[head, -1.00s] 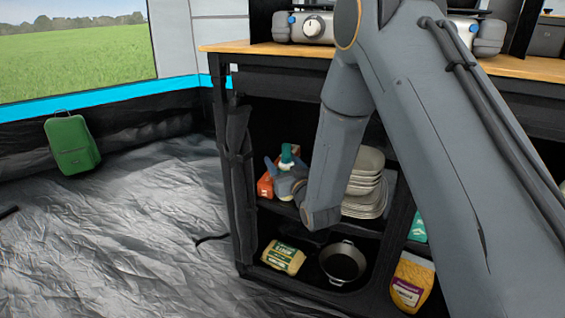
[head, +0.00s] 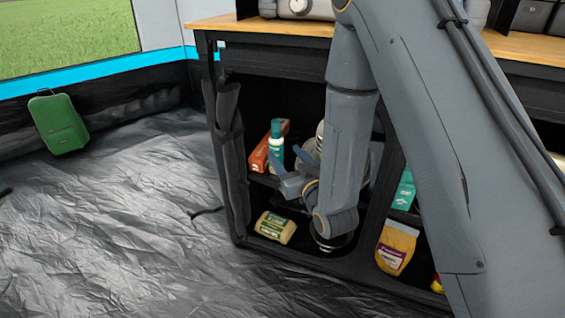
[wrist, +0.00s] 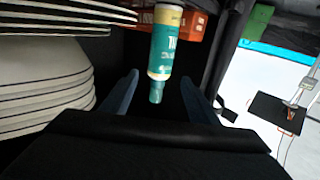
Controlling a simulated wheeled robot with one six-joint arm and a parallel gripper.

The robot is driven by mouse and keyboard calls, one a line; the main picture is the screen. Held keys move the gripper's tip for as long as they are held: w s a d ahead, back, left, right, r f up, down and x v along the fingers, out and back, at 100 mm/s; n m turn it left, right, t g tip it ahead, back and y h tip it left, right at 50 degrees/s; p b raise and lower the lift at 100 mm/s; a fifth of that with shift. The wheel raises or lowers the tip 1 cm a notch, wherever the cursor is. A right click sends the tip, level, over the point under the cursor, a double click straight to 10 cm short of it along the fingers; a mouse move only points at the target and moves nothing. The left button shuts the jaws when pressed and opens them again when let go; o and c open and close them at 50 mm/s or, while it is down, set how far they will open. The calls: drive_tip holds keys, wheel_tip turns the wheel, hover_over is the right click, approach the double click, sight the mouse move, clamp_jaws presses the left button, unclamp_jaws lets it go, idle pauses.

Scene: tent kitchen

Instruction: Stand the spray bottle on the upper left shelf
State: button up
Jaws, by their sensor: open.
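The teal spray bottle (head: 276,142) with a pale band stands upright on the upper left shelf (head: 262,179) of the black cabinet. It also shows in the wrist view (wrist: 163,45), which looks upside down, with its narrow teal end pointing down the picture. My gripper (head: 282,166) is open just in front of the bottle. In the wrist view its two blue fingers (wrist: 158,92) lie on either side of the bottle's narrow end, with gaps on both sides. I see no finger touching the bottle.
An orange-red box (head: 260,155) stands beside the bottle. Stacked pale plates (wrist: 45,75) fill one side of the shelf and are mostly behind my arm in the head view. A yellow-green packet (head: 275,227) and a partly hidden pan (head: 335,243) are below. Cabinet fabric hangs at left.

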drive_tip(key=shift+a+r, duration=0.25)
drive_tip(key=shift+a, duration=0.05)
drive_tip(key=s+r+g+h, duration=0.2)
drive_tip(key=s+g, duration=0.3)
drive_tip(key=s, duration=0.7)
drive_tip(key=s+r+g+h, duration=0.2)
drive_tip(key=s+r+g, duration=0.2)
drive_tip(key=s, duration=0.8)
drive_tip(key=s+r+n+g+h, duration=0.1)
drive_tip(key=s+r+g, duration=0.2)
drive_tip(key=s+g, duration=0.4)
drive_tip(key=s, duration=0.5)
drive_tip(key=shift+s+r+h, duration=0.15)
drive_tip(key=shift+r+h, duration=0.05)
drive_tip(key=shift+h, duration=0.2)
